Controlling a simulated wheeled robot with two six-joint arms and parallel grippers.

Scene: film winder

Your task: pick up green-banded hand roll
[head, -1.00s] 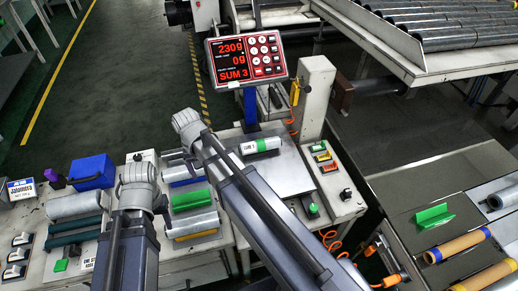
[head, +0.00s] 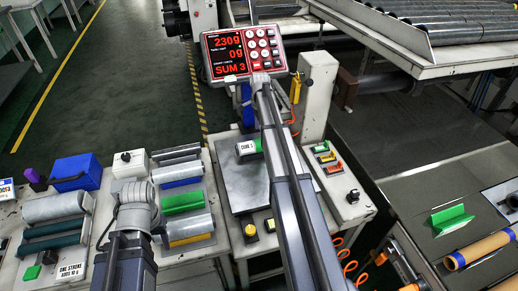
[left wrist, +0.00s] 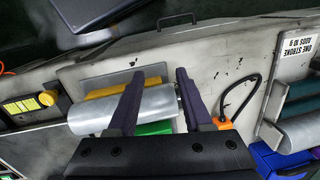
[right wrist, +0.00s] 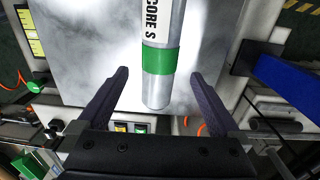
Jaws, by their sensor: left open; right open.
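The green-banded hand roll (head: 248,147) lies on the grey scale plate, partly hidden behind my right arm. In the right wrist view it is a silver roll with a green band (right wrist: 159,61) and a "CORE S" label. My right gripper (right wrist: 159,76) is open, one finger on each side of the roll's near end, with gaps visible; height above it is unclear. My left gripper (left wrist: 160,73) is open over the roll rack, near a silver roll (left wrist: 125,110). In the head view both grippers' fingers are hidden behind their wrists.
The scale display (head: 243,53) stands behind the plate. A button box (head: 330,170) is right of it. The left table holds a rack with a green roll (head: 185,201), a blue box (head: 77,172) and larger rolls. A green angled piece (head: 452,219) lies on the right table.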

